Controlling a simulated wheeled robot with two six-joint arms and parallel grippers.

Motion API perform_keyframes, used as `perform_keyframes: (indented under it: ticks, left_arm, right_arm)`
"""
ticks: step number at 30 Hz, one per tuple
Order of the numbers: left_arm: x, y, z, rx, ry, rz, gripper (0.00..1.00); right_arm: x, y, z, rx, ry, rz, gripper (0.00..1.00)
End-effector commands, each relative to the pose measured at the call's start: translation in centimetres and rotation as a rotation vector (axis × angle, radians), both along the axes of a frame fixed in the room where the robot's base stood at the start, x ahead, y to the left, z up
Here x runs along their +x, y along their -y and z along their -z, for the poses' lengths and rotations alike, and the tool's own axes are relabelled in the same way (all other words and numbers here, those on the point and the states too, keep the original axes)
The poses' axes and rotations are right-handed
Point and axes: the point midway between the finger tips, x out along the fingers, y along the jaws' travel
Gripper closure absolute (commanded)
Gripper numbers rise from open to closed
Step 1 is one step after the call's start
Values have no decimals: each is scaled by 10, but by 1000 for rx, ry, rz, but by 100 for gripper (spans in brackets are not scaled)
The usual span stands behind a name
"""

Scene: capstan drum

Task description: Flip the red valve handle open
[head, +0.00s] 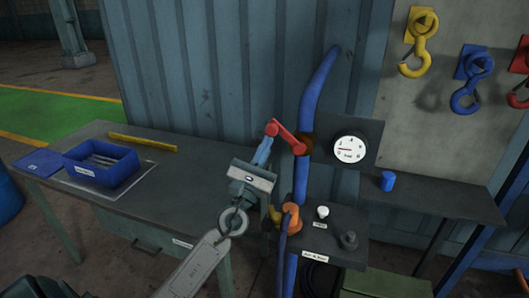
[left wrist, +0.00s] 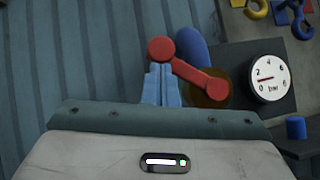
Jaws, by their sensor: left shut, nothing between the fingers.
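The red valve handle (head: 286,138) runs from its pivot on a brown valve body (head: 306,145) up and left to a round knob. The handle also shows in the left wrist view (left wrist: 192,74), slanting across the middle. The valve sits on a blue vertical pipe (head: 318,88). My left gripper (head: 263,150) is shut and empty, its blue fingertips right at the underside of the knob. In the left wrist view the fingertips (left wrist: 160,70) overlap the knob's lower edge; I cannot tell whether they touch. My right gripper is not in view.
A round gauge (head: 350,149) is right of the valve, its needle pointing left. An orange fitting (head: 291,217) is on the pipe below. A blue bin (head: 101,164) stands on the workbench (head: 190,200) at left. A blue cup (head: 388,181) is on the right shelf; hooks hang above.

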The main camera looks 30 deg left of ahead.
Motion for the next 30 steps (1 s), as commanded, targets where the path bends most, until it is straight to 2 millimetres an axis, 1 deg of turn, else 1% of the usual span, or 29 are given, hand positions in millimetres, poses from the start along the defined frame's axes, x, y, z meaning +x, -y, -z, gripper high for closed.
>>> perform_keyframes:
  ticks: [1,3,9,12,30]
  left_arm:
    - [0,0,-8,47,-10,1,100]
    - [1,2,-13,111,-26,1,100]
    - [2,8,-28,296,-71,0,100]
    - [3,11,-31,361,-88,0,100]
    - [5,19,-39,529,-129,0,100]
  right_arm:
    - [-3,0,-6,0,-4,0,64]
    - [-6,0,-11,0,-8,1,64]
    - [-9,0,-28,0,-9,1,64]
    - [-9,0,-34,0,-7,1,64]
    - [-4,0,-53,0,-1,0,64]
